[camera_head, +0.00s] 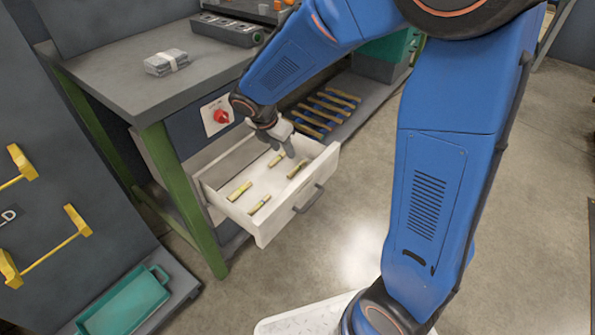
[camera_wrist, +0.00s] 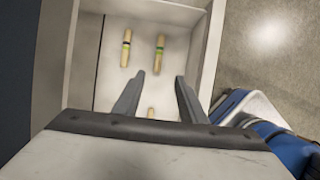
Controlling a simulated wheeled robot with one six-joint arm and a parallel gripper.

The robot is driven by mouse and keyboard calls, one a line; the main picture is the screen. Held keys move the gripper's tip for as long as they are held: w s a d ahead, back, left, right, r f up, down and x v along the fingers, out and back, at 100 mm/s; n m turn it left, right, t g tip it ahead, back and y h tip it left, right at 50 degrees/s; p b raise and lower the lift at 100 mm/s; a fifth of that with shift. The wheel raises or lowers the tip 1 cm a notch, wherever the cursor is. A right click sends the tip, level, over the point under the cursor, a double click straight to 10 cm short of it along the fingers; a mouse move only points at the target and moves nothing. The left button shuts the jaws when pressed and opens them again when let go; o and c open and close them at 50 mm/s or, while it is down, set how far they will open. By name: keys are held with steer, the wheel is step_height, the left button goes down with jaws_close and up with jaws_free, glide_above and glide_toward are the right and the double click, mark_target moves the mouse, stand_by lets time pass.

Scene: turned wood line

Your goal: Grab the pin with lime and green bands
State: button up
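An open white drawer (camera_head: 238,221) holds several light wooden pins with coloured bands. In the wrist view, one pin (camera_wrist: 159,53) has a band that looks lime and green. A third pin (camera_wrist: 151,113) lies low between my fingers, partly hidden by my gripper. In the head view, pins lie at the drawer's left (camera_head: 240,191), front (camera_head: 259,205), right (camera_head: 297,169) and back (camera_head: 277,159); their bands are too small to tell. My gripper (camera_wrist: 159,77) is open and empty, pointing down over the drawer's back right part.
The drawer walls surround the pins, with a handle (camera_head: 309,200) on the front. A grey workbench (camera_head: 130,85) stands above, with a red knob (camera_head: 221,116) on its side. Several banded rods (camera_head: 325,112) lie on a low shelf behind. The floor in front is clear.

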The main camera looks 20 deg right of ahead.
glide_above(295, 169)
steer(key=s+a, duration=0.2)
step_height(295, 169, down, 9)
steer(key=shift+a+r, duration=0.1)
steer(key=shift+a, duration=0.05)
steer(key=shift+w+x, duration=0.2)
steer(key=shift+x, duration=2.45)
steer(key=shift+r, duration=0.1)
jaws_close()
